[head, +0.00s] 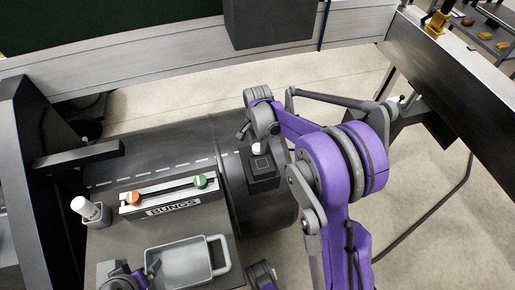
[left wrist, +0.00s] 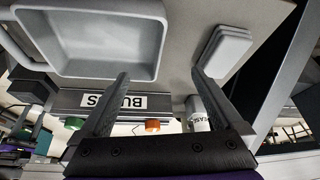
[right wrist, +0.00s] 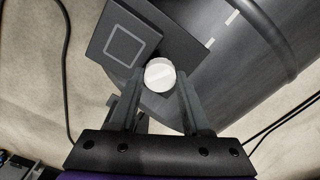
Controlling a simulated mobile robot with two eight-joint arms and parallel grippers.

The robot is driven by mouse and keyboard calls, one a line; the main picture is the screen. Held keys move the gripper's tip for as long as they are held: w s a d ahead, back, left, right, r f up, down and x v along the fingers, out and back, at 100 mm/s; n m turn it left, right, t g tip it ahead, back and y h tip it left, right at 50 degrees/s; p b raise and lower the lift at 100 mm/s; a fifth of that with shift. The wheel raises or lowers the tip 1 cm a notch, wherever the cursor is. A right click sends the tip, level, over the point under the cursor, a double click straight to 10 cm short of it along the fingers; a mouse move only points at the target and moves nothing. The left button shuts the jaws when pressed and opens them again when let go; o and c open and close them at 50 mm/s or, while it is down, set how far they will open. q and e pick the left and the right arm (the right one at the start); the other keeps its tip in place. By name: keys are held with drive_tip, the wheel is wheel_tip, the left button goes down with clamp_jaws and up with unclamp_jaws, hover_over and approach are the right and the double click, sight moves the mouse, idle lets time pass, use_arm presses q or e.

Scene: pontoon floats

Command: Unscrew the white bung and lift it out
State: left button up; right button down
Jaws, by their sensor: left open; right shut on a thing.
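The white bung (head: 257,148) sits at the dark square block (head: 262,172) on the side of the black float (head: 225,160). In the right wrist view the round white bung (right wrist: 160,74) lies between the fingertips of my right gripper (right wrist: 159,80), which is shut on it. A square outline marks the block (right wrist: 122,46) beside it. I cannot tell whether its thread is still engaged. My left gripper (left wrist: 160,80) is open and empty over the bench, near the grey tray (left wrist: 92,70); part of it shows at the bottom left of the head view.
The rack labelled BUNGS (head: 170,211) holds an orange bung (head: 133,198) and a green bung (head: 200,182). A white-capped container (head: 90,210) stands left of it. The tray (head: 183,262) is in front. A pale beam (head: 180,45) crosses behind the float.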

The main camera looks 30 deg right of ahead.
drive_tip(key=n, duration=1.2)
drive_tip(key=n, duration=1.2)
drive_tip(key=shift+r, duration=0.1)
drive_tip(key=shift+c, duration=2.2)
unclamp_jaws()
